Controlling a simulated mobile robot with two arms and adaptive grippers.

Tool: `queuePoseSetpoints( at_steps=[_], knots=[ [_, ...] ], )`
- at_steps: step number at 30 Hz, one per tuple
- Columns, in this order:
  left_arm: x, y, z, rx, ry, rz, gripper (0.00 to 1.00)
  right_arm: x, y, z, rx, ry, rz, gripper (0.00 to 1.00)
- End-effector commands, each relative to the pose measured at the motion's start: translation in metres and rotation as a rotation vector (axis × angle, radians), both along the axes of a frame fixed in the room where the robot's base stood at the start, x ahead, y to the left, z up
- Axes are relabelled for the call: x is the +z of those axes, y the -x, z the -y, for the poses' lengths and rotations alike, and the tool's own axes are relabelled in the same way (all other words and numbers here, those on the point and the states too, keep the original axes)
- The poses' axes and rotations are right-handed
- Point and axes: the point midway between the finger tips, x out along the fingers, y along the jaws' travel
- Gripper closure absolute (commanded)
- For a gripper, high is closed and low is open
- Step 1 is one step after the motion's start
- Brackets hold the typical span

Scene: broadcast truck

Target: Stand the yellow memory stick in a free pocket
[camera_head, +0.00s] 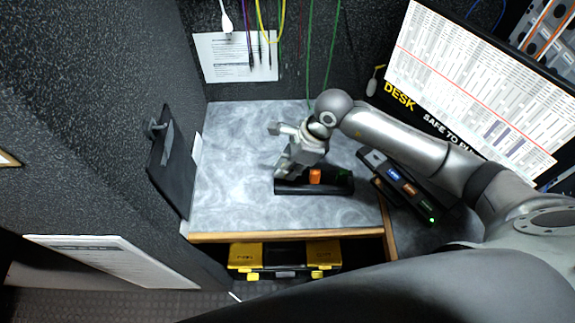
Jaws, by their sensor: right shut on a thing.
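A low black holder (301,188) lies on the grey marbled desk. An orange stick (315,176) stands in its middle and a dark green one (342,175) stands towards its right end. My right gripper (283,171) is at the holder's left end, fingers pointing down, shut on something. No yellow stick shows anywhere; what the fingers hold is hidden by them, and it is most likely the yellow memory stick. I cannot tell whether it touches the holder. The holder's left pockets are covered by the gripper. My left gripper is out of view.
A black device (379,165) with blue, orange and green pieces and a green light sits right of the holder. A tilted monitor (470,85) stands behind my right arm. A dark panel (172,160) borders the left. The desk's left part (230,190) is clear.

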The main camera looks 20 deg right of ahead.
Motion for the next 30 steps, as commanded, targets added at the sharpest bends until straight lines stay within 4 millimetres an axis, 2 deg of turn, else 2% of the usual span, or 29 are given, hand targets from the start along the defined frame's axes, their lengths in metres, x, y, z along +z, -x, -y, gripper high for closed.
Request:
queuePoseSetpoints(
  at_steps=[28,29,30],
  knots=[
    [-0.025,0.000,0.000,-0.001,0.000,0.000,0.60,-0.025,0.000,0.000,0.000,0.001,0.000,0.97],
    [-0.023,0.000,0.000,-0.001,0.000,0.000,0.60,-0.024,0.000,0.000,0.000,0.000,0.000,0.82],
    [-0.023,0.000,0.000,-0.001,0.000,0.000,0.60,-0.024,0.000,0.000,0.000,0.000,0.000,0.77]
  ],
)
